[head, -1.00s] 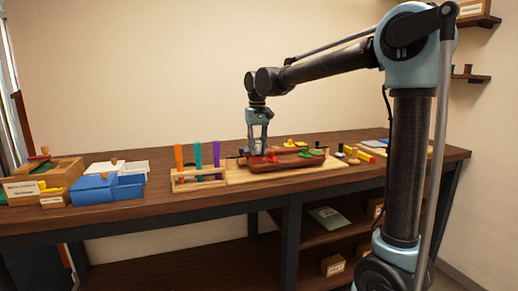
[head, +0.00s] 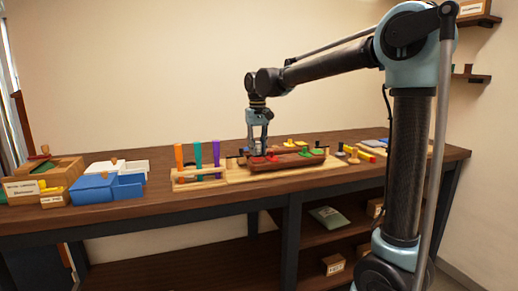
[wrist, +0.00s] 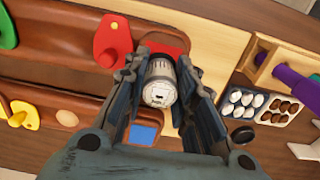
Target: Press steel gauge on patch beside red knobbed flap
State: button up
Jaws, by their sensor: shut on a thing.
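My gripper (wrist: 161,68) is shut on the steel gauge (wrist: 159,85), a short silver cylinder with a pale marked face, held between both fingers. In the head view my gripper (head: 257,149) is over the left end of the dark red-brown wooden piece. A flat red patch (wrist: 178,47) shows behind the gauge, beside the flap. Part of it is hidden by the gauge and fingers. I cannot tell whether the gauge touches the patch.
A blue square (wrist: 144,133) lies below the gauge in the wrist view. A tray of white and brown pebbles (wrist: 243,101) is to the right. A rack with orange, teal and purple uprights (head: 198,172) stands left of my gripper; blue boxes (head: 95,190) are farther left.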

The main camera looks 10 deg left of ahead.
jog(key=shift+f, duration=0.55)
dwell(0.5)
jog(key=o, duration=1)
jog(key=shift+r, duration=0.1)
